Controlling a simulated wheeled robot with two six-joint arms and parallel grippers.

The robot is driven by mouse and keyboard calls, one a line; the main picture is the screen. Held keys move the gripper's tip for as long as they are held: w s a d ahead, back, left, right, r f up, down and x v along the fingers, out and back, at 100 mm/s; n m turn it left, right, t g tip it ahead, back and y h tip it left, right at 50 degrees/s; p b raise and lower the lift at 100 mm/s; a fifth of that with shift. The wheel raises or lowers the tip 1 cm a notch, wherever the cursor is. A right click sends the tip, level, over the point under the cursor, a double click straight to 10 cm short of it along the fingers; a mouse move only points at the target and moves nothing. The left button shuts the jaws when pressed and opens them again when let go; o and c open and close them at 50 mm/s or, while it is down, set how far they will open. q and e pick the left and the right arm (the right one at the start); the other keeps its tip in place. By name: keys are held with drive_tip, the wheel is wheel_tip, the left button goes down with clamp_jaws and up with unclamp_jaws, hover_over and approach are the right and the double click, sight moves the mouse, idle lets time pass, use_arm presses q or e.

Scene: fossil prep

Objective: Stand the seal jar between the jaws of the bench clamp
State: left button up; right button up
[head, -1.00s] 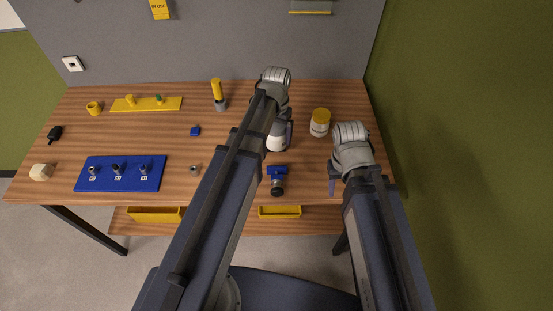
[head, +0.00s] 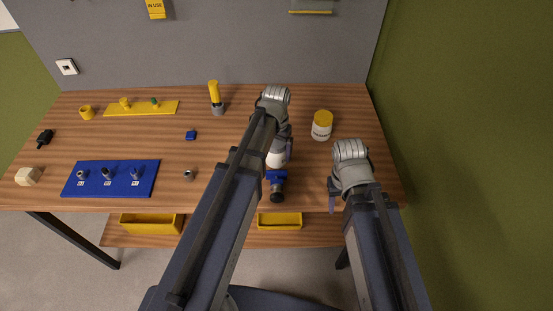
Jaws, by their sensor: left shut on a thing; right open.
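A white jar (head: 277,159), which I take for the seal jar, is in my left gripper (head: 281,150) in the head view. The gripper is shut on it, and the arm hides its upper part. The blue bench clamp (head: 276,177) is at the table's front edge, just below the jar in the picture. The jar's lower end overlaps or nearly meets the clamp's jaws; I cannot tell whether it is between them or above them. My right gripper (head: 332,196) is open and empty, over the front edge right of the clamp.
A white jar with a yellow lid (head: 322,125) stands right of my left gripper. A blue rack (head: 110,190) with small metal parts, a grey cylinder (head: 188,175), a blue block (head: 191,135) and a yellow-handled tool (head: 215,97) are to the left on the wooden table (head: 230,165).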

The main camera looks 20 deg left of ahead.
sight(277, 157)
use_arm(q)
drive_tip(key=shift+f+b, duration=0.95)
drive_tip(key=shift+f, duration=0.45)
drive_tip(key=shift+f, duration=0.15)
drive_tip(key=o, duration=1.2)
wheel_tip(277, 157, up, 12)
drive_tip(key=p, duration=1.2)
drive_tip(key=shift+r, duration=0.2)
drive_tip(key=shift+m+y, duration=0.6)
drive_tip(key=shift+m, duration=0.2)
drive_tip(key=s+d, duration=0.3)
drive_tip(key=s, duration=0.1)
drive_tip(key=s+d, duration=0.4)
drive_tip(key=s, duration=0.1)
drive_tip(key=s+d, duration=0.3)
drive_tip(key=s, duration=0.2)
drive_tip(key=shift+s+d, duration=0.2)
drive_tip(key=shift+s, duration=0.05)
